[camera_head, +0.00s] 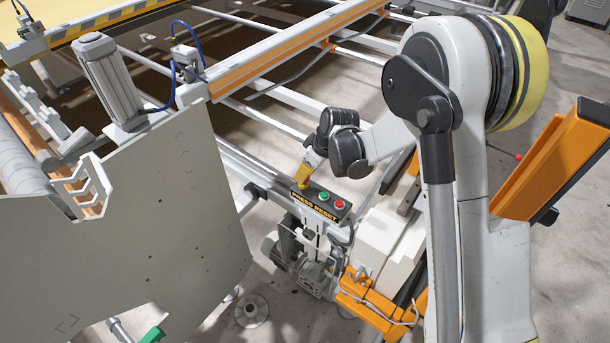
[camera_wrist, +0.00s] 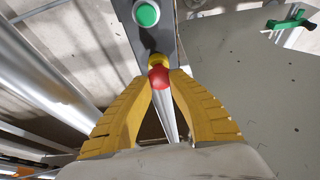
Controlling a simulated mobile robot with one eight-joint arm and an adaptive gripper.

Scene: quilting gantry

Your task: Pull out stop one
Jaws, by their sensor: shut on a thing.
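Stop one is a red mushroom button (camera_wrist: 159,78) on a yellow collar at the end of a grey control box (camera_head: 327,207) marked "PRESS RESET". My gripper (camera_head: 305,178) reaches down over the left end of this box. In the wrist view its two yellow fingers (camera_wrist: 163,72) are shut on the red button, one on each side. In the head view the fingers hide the button. I cannot tell from these frames whether the button is in or out.
A large grey panel (camera_head: 165,200) stands to the left. Frame rails (camera_head: 262,118) run behind. An orange bracket (camera_head: 375,305) is in front.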

